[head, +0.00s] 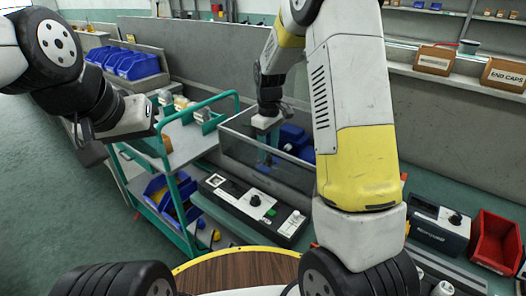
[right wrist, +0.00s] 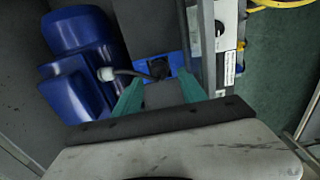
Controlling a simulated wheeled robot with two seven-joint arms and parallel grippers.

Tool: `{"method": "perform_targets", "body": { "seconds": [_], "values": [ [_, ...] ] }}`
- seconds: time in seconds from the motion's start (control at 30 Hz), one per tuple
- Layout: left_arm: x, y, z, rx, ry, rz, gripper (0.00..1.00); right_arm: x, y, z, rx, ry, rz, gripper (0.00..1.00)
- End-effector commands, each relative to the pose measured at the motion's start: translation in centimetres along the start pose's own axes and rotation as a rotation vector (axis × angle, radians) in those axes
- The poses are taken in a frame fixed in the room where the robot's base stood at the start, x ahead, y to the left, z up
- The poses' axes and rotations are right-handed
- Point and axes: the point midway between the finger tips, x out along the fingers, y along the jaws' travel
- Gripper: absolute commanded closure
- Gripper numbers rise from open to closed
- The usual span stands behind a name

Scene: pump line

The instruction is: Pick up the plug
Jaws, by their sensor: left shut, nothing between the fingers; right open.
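In the right wrist view a small whitish round connector, which looks like the plug (right wrist: 106,74), sits against a blue motor-shaped body (right wrist: 82,62). A dark cable runs from it to a black round part (right wrist: 158,67) on a blue base. My right gripper (right wrist: 160,82) is open, its two teal fingers pointing at that black part; the connector lies just left of the left finger. My left gripper (head: 88,150) is shut and empty at the left.
A grey control panel (head: 252,207) with a knob and green button lies in front of the clear box. A teal-framed cart (head: 190,150) with small parts stands at the left. A red bin (head: 494,240) and a grey device (head: 438,225) are at the right.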

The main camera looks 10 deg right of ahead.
Motion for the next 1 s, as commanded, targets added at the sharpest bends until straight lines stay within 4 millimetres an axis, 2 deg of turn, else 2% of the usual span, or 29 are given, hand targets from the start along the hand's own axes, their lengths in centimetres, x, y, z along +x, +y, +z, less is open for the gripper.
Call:
{"method": "perform_targets", "body": {
  "seconds": [0.13,0.43,0.6,0.7,1.0],
  "values": [
    [0.0,0.0,0.0,0.0,0.0,0.0,1.0,1.9,0.0,0.1,0.001,-0.001,-0.001,0.51],
    [0.0,0.0,0.0,0.0,0.0,0.0,1.0,2.4,0.0,0.0,0.002,0.001,0.001,0.51],
    [0.0,0.0,0.0,0.0,0.0,0.0,1.0,2.3,0.0,0.0,0.002,0.001,0.001,0.85],
    [0.0,0.0,0.0,0.0,0.0,0.0,1.0,2.3,0.0,0.0,0.002,0.001,0.001,1.0],
    [0.0,0.0,0.0,0.0,0.0,0.0,1.0,2.2,0.0,0.0,0.002,0.002,0.001,1.0]
  ]
}}
